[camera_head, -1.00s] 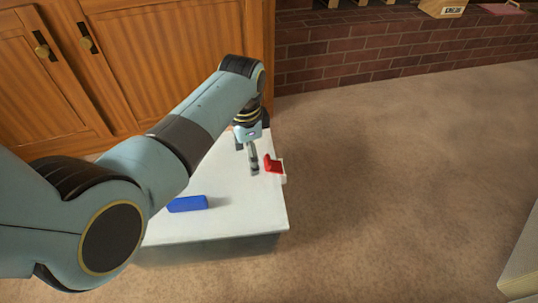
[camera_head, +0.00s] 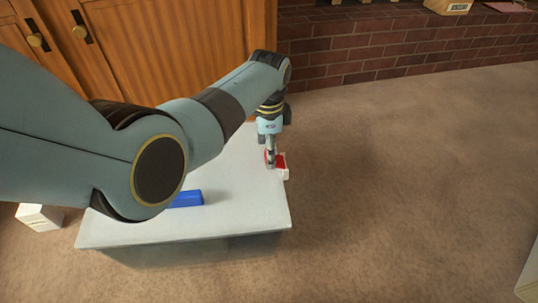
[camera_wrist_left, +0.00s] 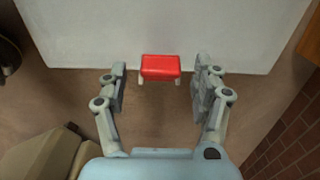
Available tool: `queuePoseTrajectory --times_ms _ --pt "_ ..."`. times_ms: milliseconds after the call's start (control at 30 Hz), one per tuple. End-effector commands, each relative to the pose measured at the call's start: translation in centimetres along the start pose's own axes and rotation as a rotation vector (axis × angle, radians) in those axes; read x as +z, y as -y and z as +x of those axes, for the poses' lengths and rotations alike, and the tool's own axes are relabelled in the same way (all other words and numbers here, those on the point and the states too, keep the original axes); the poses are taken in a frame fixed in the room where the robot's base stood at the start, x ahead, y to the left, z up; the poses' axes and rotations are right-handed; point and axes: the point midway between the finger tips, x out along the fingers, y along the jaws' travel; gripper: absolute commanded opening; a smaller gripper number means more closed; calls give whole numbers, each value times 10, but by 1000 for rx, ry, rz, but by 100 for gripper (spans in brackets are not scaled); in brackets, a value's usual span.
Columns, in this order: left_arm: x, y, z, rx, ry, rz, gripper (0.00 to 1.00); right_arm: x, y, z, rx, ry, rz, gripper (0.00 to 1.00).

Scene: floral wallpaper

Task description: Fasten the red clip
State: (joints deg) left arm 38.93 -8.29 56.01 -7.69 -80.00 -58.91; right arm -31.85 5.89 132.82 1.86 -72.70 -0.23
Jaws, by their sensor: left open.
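The red clip (camera_head: 280,160) with its white base (camera_head: 285,175) is at the right edge of the white table (camera_head: 240,215). In the left wrist view the red clip (camera_wrist_left: 160,67) lies ahead, between the lines of the two fingers, with small white parts showing under it. My left gripper (camera_head: 271,163) is at the clip in the head view and partly covers it. In the left wrist view my left gripper (camera_wrist_left: 160,90) is open with nothing between its fingers. I cannot tell whether a finger touches the clip. My right gripper is not in view.
A blue block (camera_head: 186,199) lies on the table, partly behind my left arm. Wooden cabinet doors (camera_head: 170,50) stand behind the table, and a brick ledge (camera_head: 370,50) runs along the back. A white box (camera_head: 40,217) stands at left. The carpet (camera_head: 400,180) at right is open.

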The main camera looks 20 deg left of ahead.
Motion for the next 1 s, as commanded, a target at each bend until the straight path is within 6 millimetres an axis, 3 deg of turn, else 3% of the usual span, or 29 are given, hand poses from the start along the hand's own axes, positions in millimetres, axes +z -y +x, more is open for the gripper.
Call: queuePoseTrajectory --times_ms 367,800,1000 --pt "0 1 6 -2 -1 0 66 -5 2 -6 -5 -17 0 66" --pt "0 0 6 -1 0 0 11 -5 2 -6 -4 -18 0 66" --pt "5 1 5 -2 -49 2 11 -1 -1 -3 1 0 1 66"
